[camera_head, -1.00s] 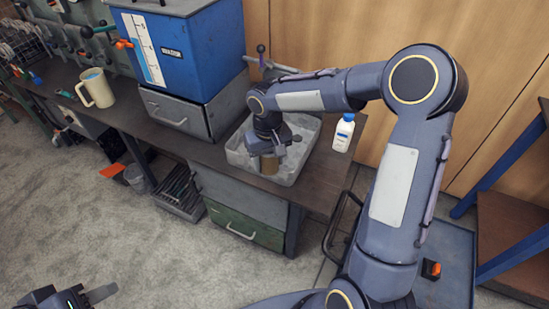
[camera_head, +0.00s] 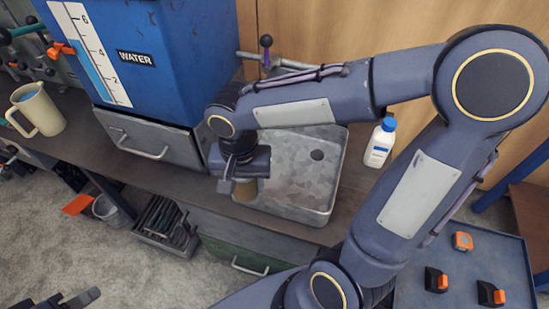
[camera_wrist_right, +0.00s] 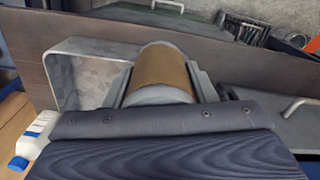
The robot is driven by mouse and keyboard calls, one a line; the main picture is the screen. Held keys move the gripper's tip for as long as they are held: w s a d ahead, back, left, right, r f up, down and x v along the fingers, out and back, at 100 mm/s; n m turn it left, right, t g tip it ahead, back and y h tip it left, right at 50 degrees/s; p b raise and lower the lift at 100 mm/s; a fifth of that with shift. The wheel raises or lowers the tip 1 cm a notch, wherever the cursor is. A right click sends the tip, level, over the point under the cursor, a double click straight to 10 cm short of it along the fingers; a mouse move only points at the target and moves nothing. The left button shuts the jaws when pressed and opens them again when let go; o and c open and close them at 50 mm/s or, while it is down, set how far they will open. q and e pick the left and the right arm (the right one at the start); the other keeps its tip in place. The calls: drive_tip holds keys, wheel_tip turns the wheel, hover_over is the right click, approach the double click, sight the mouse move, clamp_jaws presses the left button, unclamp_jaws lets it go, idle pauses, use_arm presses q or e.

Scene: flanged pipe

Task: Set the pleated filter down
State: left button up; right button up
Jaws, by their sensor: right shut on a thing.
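My right gripper (camera_head: 240,184) is shut on the pleated filter (camera_head: 245,191), a tan-brown cylinder. It is at the left front edge of the grey metal tray (camera_head: 325,185) on the bench. In the right wrist view the filter (camera_wrist_right: 163,70) sits between the two grey fingers, with a grey end cap (camera_wrist_right: 160,95) towards the camera. The tray's rim (camera_wrist_right: 68,80) shows beside it. I cannot tell whether the filter touches the tray or bench. My left gripper (camera_head: 80,299) shows only partly at the bottom left, away from the bench; its opening is unclear.
A blue water tank (camera_head: 165,50) stands on a grey drawer unit (camera_head: 150,142) left of the tray. A white bottle (camera_head: 380,143) with a blue cap stands right of the tray. A beige mug (camera_head: 38,110) is at the far left. Bare bench (camera_head: 130,168) shows in front of the drawer.

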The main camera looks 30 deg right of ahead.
drive_tip(key=w+d+f, duration=0.2)
drive_tip(key=d+f, duration=0.1)
drive_tip(key=w+d+f+b, duration=0.1)
drive_tip(key=w+d+f, duration=0.1)
drive_tip(key=w+d, duration=0.1)
drive_tip(key=w+d+f, duration=0.2)
drive_tip(key=d+f, duration=0.1)
drive_tip(key=d, duration=0.1)
drive_tip(key=shift+w+f+b, duration=0.15)
drive_tip(key=shift+f+b, duration=0.15)
drive_tip(key=shift+f, duration=0.05)
drive_tip(key=shift+w+d+f, duration=0.1)
drive_tip(key=shift+d+f, duration=0.05)
drive_tip(key=shift+f, duration=0.15)
drive_tip(key=shift+w+d+f+b, duration=0.15)
drive_tip(key=shift+f+b, duration=0.3)
drive_tip(key=shift+f, duration=1.15)
drive_tip(key=shift+f, duration=0.2)
drive_tip(key=o, duration=1)
